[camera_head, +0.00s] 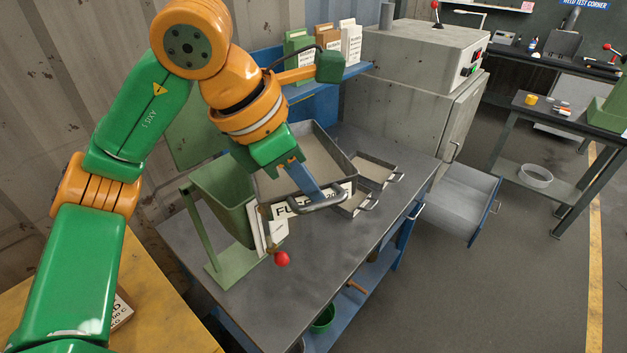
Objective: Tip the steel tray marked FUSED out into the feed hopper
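A steel tray (343,163) with a grey-tan fill sits close beside the green feed hopper (220,190), roughly level. It looks larger and higher than the trays behind it, so it seems raised above the bench. A white label with dark letters shows on its front, partly covered, so I cannot read the whole word. My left gripper (312,197) reaches down over the tray, its blue fingers at the front handle (330,206), and looks shut on it. The hopper is an open, tapered bin on a green stand; its inside is partly hidden by my arm. My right gripper is out of view.
Smaller steel trays (378,171) stand on the metal bench (300,300) behind and right. A red-knobbed lever (281,259) juts out below the hopper. A grey furnace-like box (420,50) and an open drawer (468,200) lie right. The bench's front is clear.

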